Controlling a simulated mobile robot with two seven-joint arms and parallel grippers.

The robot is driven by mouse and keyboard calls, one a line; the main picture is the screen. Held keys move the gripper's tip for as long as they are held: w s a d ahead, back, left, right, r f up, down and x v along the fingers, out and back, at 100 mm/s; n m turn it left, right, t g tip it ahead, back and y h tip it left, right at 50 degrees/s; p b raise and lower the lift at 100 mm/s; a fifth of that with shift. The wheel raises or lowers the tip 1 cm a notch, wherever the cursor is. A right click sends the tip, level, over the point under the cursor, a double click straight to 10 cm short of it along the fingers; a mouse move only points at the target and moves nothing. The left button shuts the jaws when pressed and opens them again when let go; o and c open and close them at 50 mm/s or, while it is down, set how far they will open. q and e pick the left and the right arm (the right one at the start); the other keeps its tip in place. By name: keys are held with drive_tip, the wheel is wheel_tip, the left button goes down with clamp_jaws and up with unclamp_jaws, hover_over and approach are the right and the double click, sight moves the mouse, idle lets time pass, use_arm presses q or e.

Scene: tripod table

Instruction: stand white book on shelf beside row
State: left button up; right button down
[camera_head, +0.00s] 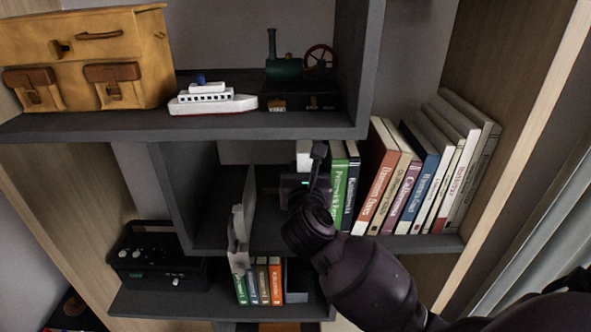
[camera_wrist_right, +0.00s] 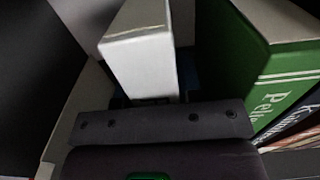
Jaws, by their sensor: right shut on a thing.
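The white book (camera_head: 304,155) stands upright on the middle shelf, its lower part hidden behind my right gripper (camera_head: 318,165). In the right wrist view, the white book (camera_wrist_right: 145,68) rises in front of the gripper, which is shut on it; the fingertips are mostly hidden. The row of books (camera_head: 385,180) stands just right of it, beginning with a green book (camera_head: 337,185). In the wrist view a dark gap shows between the white book and the green book (camera_wrist_right: 290,90). I cannot tell whether the white book touches the shelf (camera_head: 400,243). My left gripper is not in view.
A pale, thin, irregular upright piece (camera_head: 238,238) stands left of the gripper at the shelf's front. The upper shelf (camera_head: 200,127) overhangs, with a toy boat (camera_head: 212,98) and a steam engine model (camera_head: 285,68). Small books (camera_head: 258,282) and a black device (camera_head: 155,265) sit below.

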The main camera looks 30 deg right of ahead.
drive_tip(key=shift+s+a+f, duration=0.15)
drive_tip(key=shift+s, duration=0.2)
drive_tip(key=c, duration=0.8)
unclamp_jaws()
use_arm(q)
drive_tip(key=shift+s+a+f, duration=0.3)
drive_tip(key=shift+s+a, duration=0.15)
